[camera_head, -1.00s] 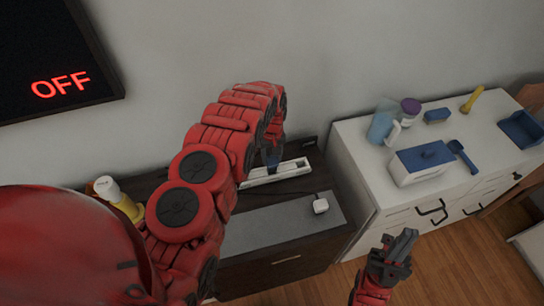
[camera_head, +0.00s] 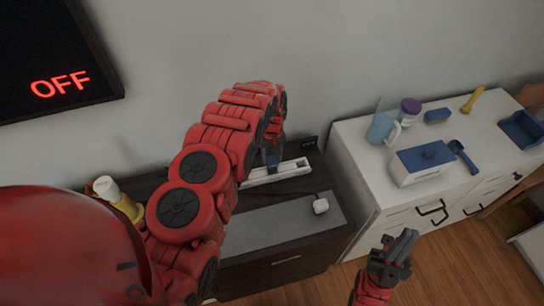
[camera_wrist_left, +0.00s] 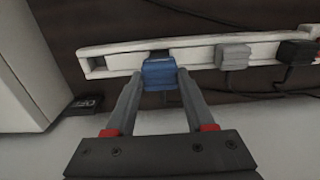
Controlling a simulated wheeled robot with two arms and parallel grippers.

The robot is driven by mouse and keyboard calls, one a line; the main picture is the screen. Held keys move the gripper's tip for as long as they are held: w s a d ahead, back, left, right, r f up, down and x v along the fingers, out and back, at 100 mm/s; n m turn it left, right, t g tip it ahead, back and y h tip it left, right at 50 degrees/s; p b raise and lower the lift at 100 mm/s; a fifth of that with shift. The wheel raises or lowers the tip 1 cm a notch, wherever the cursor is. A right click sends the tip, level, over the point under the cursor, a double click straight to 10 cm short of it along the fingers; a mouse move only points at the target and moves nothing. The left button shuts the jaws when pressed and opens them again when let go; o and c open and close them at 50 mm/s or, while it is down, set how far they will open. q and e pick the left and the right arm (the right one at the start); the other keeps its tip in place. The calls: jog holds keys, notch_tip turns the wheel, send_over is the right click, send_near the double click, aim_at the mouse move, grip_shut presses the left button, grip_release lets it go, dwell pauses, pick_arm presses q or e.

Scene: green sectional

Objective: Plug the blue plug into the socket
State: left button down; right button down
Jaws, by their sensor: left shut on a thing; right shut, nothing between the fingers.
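The blue plug (camera_wrist_left: 160,74) is between the fingers of my left gripper (camera_wrist_left: 156,90), which is shut on it. In the left wrist view the plug is at the front of the white power strip (camera_wrist_left: 118,62), over one of its sockets. I cannot tell how deep the plug sits in the socket. In the head view my left gripper (camera_head: 271,158) is at the strip (camera_head: 286,171), and the plug is mostly hidden by the arm. My right gripper (camera_head: 404,244) is shut and empty, in front of the white cabinet.
A grey plug (camera_wrist_left: 233,56) and a black plug (camera_wrist_left: 297,52) sit along the strip. A wall screen (camera_head: 50,60) reads OFF. The white cabinet (camera_head: 350,150) at right holds blue containers and a jug.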

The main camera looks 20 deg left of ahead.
aim_at(272, 159)
pick_arm(q)
jog(key=shift+f+b, duration=1.3)
jog(key=shift+f, duration=0.8)
jog(key=shift+c, duration=0.9)
grip_release()
jog(key=shift+r, duration=0.1)
notch_tip(272, 159, up, 8)
jog(key=shift+r+b, duration=0.1)
jog(key=shift+b, duration=1.15)
notch_tip(272, 159, up, 9)
jog(key=p, duration=0.9)
